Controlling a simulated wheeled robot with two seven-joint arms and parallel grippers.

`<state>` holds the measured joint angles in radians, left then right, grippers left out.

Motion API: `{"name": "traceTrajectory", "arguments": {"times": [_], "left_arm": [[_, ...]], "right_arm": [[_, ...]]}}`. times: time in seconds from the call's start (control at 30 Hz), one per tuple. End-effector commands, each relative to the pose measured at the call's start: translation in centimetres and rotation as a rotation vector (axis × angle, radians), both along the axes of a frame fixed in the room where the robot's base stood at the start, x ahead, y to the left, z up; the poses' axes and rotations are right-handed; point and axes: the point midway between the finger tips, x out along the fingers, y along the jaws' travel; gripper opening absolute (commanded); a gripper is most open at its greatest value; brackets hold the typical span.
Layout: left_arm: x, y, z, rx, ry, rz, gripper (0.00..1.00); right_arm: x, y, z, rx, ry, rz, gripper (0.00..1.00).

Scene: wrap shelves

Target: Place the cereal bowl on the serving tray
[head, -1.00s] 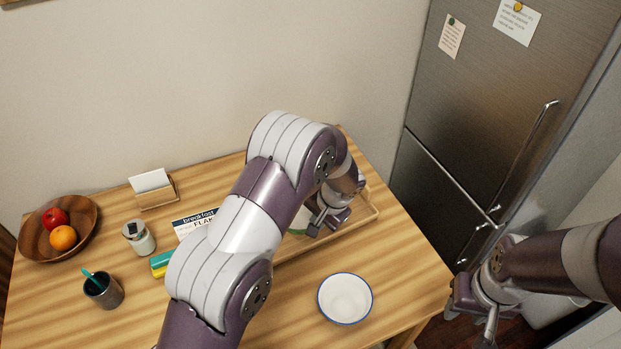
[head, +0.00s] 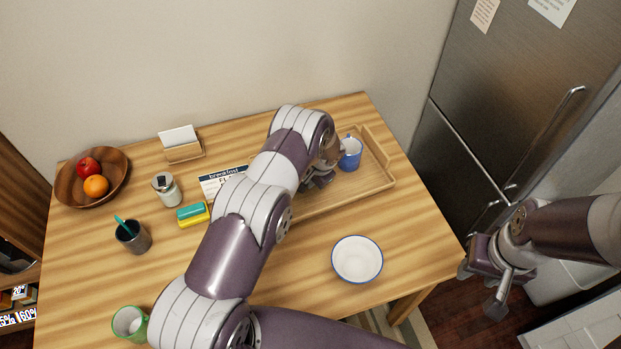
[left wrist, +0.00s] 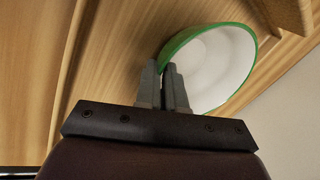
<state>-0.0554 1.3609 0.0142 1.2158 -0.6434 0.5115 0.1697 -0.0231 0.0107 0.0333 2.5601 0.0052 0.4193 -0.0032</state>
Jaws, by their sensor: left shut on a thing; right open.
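A green-rimmed white bowl (left wrist: 225,65) fills the upper right of the left wrist view. My left gripper (left wrist: 168,68) is shut on its rim. In the head view my left gripper (head: 318,180) is over the wooden serving tray (head: 340,198), and my arm hides that bowl. I cannot tell whether the bowl touches the tray. A blue-rimmed white bowl (head: 357,260) stands upright on the table in front of the tray. My right gripper (head: 482,290) is open and empty, right of the table edge.
A blue mug (head: 350,155) stands on the tray. The fridge (head: 500,110) is at right.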

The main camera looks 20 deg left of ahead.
Motion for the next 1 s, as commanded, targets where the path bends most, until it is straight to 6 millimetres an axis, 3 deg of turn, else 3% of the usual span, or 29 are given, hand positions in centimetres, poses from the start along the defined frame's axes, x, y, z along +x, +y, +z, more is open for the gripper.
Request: {"name": "traceTrajectory", "arguments": {"times": [0.13,0.23,0.63,1.0], "left_arm": [[0.0,0.0,-0.2,0.0,0.0,0.0,0.0],[-0.1,0.0,-0.2,0.0,0.001,0.0,0.34],[0.0,-0.3,0.9,0.0,-0.002,-0.001,0.34],[-1.3,-2.8,9.0,0.0,-0.002,-0.001,0.34]], "right_arm": [[0.0,0.0,-0.3,0.0,0.0,0.0,0.42],[0.0,0.0,-0.2,0.0,0.0,0.0,0.42],[0.0,0.0,-0.2,0.0,0.0,0.0,0.42],[0.0,0.0,-1.7,0.0,0.0,0.0,0.42]]}}
